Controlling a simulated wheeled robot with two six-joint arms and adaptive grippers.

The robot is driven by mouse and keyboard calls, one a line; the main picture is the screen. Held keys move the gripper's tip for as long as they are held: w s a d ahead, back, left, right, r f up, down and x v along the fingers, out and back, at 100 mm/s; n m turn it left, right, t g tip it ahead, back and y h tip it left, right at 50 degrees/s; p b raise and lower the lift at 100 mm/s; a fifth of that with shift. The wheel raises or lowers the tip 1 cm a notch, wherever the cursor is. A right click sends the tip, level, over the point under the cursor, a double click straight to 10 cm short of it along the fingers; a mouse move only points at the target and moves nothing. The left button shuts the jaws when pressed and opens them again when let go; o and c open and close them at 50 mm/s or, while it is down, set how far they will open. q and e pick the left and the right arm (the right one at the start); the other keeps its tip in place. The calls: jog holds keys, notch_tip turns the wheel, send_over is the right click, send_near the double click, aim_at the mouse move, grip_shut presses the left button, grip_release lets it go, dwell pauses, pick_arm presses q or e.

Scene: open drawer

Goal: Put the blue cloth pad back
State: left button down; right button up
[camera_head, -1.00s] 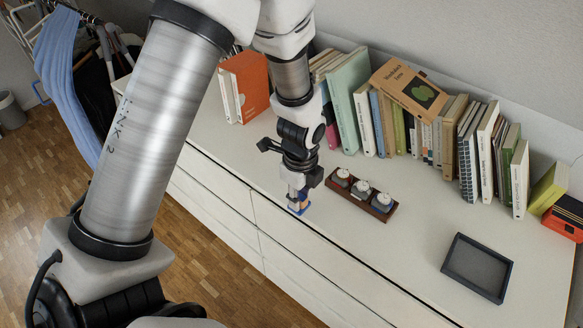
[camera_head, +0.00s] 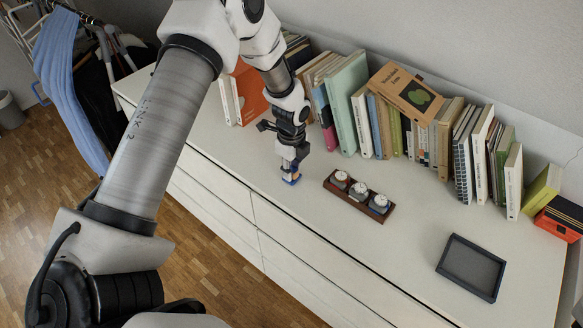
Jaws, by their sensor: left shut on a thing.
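My left gripper (camera_head: 290,174) points down over the white dresser top (camera_head: 400,235), left of the wooden holder. It is shut on the small blue cloth pad (camera_head: 291,182), of which only a blue edge shows below the fingers. I cannot tell whether the pad touches the dresser top. A dark shallow tray (camera_head: 441,268) lies at the right of the dresser top, and no object shows in it. My right gripper is not in view.
A brown wooden holder (camera_head: 334,189) with three white-topped round items stands right of the gripper. A row of books (camera_head: 350,100) lines the wall behind. The dresser's front edge is close to the gripper. Bare surface lies between holder and tray.

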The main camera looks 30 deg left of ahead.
pick_arm(q)
jog(key=c, duration=1)
grip_release()
jog(key=shift+f, duration=0.15)
notch_tip(320, 180, up, 12)
jog(key=shift+r+b, duration=0.2)
jog(key=shift+b, duration=0.35)
